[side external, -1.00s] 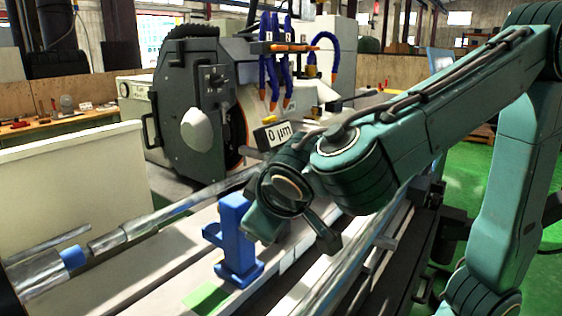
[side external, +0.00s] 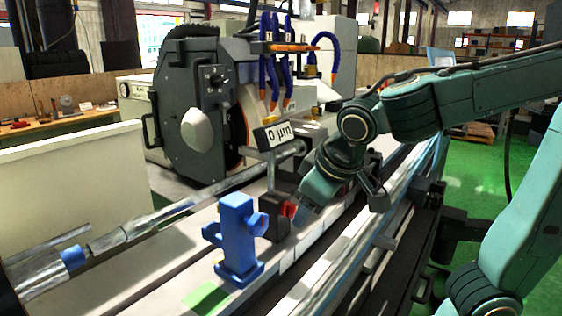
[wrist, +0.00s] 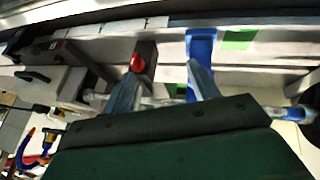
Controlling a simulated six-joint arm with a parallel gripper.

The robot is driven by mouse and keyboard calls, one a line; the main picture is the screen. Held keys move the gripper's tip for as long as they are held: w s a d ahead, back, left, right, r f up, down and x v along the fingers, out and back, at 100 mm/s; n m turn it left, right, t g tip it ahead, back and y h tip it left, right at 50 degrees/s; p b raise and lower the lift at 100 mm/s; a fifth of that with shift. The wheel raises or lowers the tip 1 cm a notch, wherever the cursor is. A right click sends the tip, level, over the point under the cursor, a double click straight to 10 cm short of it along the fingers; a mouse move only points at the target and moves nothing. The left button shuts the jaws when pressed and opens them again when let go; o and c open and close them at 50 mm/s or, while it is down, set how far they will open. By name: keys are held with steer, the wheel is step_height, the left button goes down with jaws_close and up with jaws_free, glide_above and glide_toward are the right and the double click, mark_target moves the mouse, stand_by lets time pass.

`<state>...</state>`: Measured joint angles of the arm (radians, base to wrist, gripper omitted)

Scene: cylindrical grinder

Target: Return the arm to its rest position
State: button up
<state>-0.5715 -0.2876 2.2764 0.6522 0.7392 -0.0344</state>
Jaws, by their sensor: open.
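My gripper (side external: 304,212) is in the middle of the side external view, angled down to the left, with its tips close to the red knob (side external: 289,209) on a black stand (side external: 274,226). I cannot tell whether they touch it. In the wrist view my gripper (wrist: 164,76) shows two fingers spread apart with nothing held between them. The red knob (wrist: 138,62) appears just beyond the left fingertip, and a blue stand (wrist: 201,46) beyond the right one. The blue stand (side external: 237,238) stands upright left of the black stand. My arm reaches in from the right.
A metal shaft (side external: 150,222) runs behind the stands towards the grinding wheel housing (side external: 190,110). A sign reading 0 µm (side external: 277,134) and blue hoses (side external: 272,75) stand above. A green patch (side external: 207,297) lies on the table.

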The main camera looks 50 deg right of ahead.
steer(key=s+d+y, duration=0.2)
steer(key=s+d, duration=0.1)
steer(key=s, duration=0.8)
steer(key=shift+d+f+m+y, duration=0.25)
steer(key=shift+f+m+y, duration=0.05)
steer(key=shift+f+y, duration=0.15)
